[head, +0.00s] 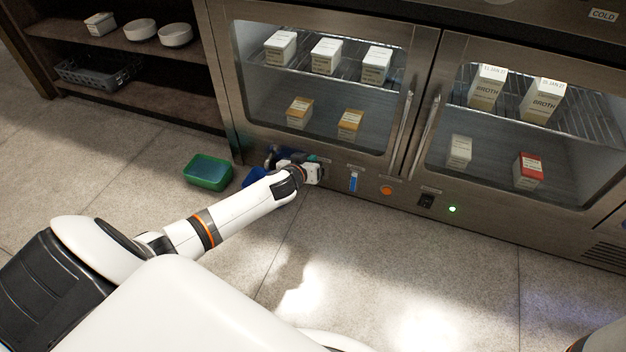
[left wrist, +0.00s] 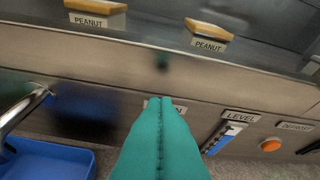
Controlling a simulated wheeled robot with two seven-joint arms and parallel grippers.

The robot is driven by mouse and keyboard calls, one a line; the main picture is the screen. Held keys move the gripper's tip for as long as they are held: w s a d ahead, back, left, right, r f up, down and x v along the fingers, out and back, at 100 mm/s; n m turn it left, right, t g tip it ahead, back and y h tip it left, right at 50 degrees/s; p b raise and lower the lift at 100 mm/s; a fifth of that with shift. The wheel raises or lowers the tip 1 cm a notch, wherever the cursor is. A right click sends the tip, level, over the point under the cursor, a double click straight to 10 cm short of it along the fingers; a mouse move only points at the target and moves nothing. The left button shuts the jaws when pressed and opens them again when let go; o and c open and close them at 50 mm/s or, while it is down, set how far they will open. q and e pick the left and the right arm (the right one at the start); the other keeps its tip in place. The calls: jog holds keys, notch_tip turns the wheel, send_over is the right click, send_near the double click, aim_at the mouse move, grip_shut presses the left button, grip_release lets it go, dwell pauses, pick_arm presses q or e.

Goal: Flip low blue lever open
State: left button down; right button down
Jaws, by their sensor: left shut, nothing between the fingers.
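My left gripper (head: 312,160) is at the lower front panel of the steel cold cabinet, near its left end. In the left wrist view its teal fingers (left wrist: 160,108) are shut together and empty, with the tips in front of a label ending in "N". I cannot make out a blue lever for sure; my fingers and wrist cover part of the panel there. A blurred blue patch (left wrist: 82,104) shows left of the fingers, and I cannot tell if it is a part or a reflection. My right gripper is not in view.
A metal spout (left wrist: 25,106) sits above a blue bin (left wrist: 45,158). A green bin (head: 208,172) stands on the floor to the left. Right of my fingers are a blue level gauge (head: 353,181), an orange button (head: 386,190) and a black switch (head: 426,201). The floor in front is clear.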

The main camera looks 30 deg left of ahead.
pick_arm(q)
jog(key=shift+d+f+b, duration=0.2)
jog(key=shift+f+b, duration=0.5)
jog(key=shift+f, duration=0.35)
jog(key=shift+d+f+b, duration=0.2)
jog(key=shift+f+b, duration=0.5)
jog(key=shift+f, duration=0.3)
jog(key=shift+s+f, duration=0.3)
jog(key=shift+s+d+f, duration=0.1)
jog(key=shift+s+f, duration=0.2)
jog(key=shift+f, duration=0.75)
jog(key=shift+s+d+f, duration=0.1)
jog(key=shift+s+f, duration=0.2)
jog(key=shift+f, duration=0.75)
jog(key=shift+s+d+f, duration=0.1)
jog(key=shift+s+f, duration=0.2)
jog(key=shift+f, duration=0.95)
jog(key=shift+a+f, duration=0.1)
jog(key=shift+f, duration=0.1)
